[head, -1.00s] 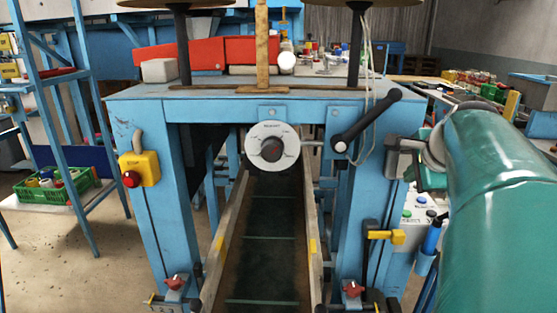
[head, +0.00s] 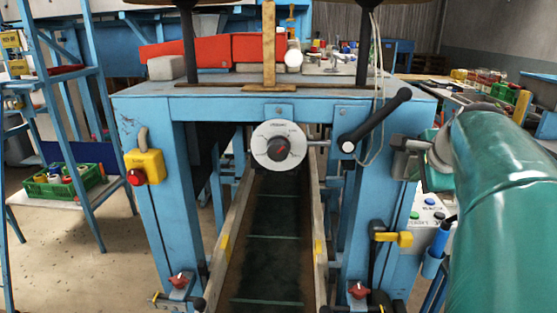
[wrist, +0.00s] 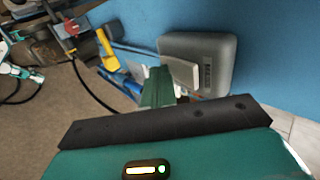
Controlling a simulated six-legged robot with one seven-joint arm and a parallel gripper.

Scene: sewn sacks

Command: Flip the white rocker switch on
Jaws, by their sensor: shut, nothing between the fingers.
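The white rocker switch (wrist: 184,73) shows in the wrist view as a pale tilted plate on the front of a grey box (wrist: 222,62), which is fixed to a blue surface. My gripper (wrist: 158,86) has its green fingers shut and empty, at the rocker's left edge; I cannot tell whether they touch it. In the head view the grey box (head: 405,146) is on the right post of the blue frame, with my green gripper close on its right. The rocker's face is not clear there.
The blue frame (head: 152,104) spans a conveyor (head: 272,215). It carries a dial (head: 279,146), a black lever (head: 376,125), a yellow box with a red button (head: 146,167), and a yellow handle (head: 392,238). In the wrist view a black cable (wrist: 92,95) hangs left of the fingers.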

